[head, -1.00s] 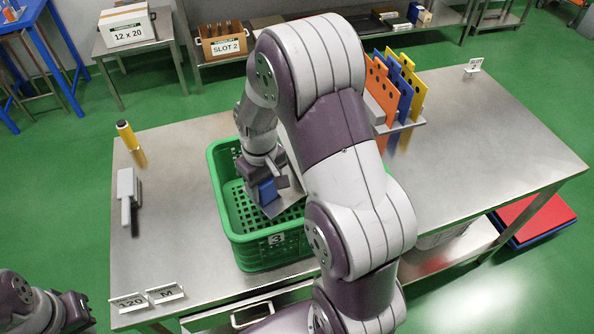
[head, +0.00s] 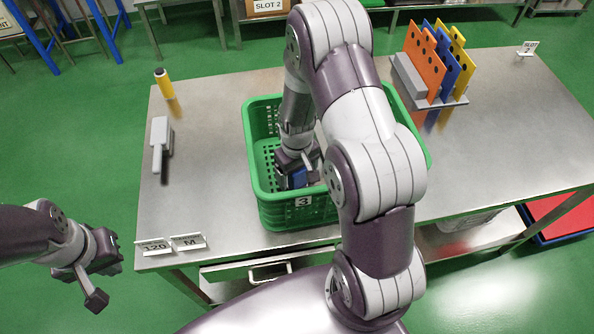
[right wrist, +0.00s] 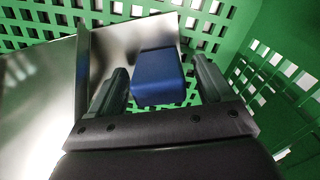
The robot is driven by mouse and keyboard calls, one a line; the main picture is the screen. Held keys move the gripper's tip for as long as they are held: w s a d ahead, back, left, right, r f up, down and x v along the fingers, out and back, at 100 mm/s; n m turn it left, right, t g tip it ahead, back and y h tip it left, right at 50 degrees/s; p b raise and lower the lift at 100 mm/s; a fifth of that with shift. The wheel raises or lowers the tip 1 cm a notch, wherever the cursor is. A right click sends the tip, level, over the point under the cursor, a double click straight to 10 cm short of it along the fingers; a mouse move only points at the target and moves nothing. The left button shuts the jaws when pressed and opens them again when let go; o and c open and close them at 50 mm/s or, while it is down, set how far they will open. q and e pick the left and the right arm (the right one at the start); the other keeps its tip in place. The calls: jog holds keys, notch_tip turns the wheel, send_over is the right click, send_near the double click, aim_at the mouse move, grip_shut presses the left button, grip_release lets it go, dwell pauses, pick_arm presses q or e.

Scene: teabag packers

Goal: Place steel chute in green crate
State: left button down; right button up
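The green crate (head: 262,205) stands on the steel table, marked 3 on its front. The steel chute, a bare sheet-metal piece (right wrist: 115,45) with a blue grip block (right wrist: 158,78), is down inside the crate; the block also shows in the head view (head: 298,178). My right gripper (right wrist: 160,88) is low inside the crate. Its fingers stand either side of the blue block with narrow gaps, so it looks open around it. My right arm hides part of the crate and chute. My left gripper (head: 103,281) is empty, fingers apart, off the table's front left.
A rack (head: 432,103) of orange, blue and yellow plates stands right of the crate. Label cards (head: 188,243) stand at the front left.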

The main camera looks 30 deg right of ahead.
jog(key=shift+w+r, duration=0.1)
jog(key=shift+r, duration=0.3)
notch_tip(320, 180, up, 12)
jog(key=shift+f, duration=0.25)
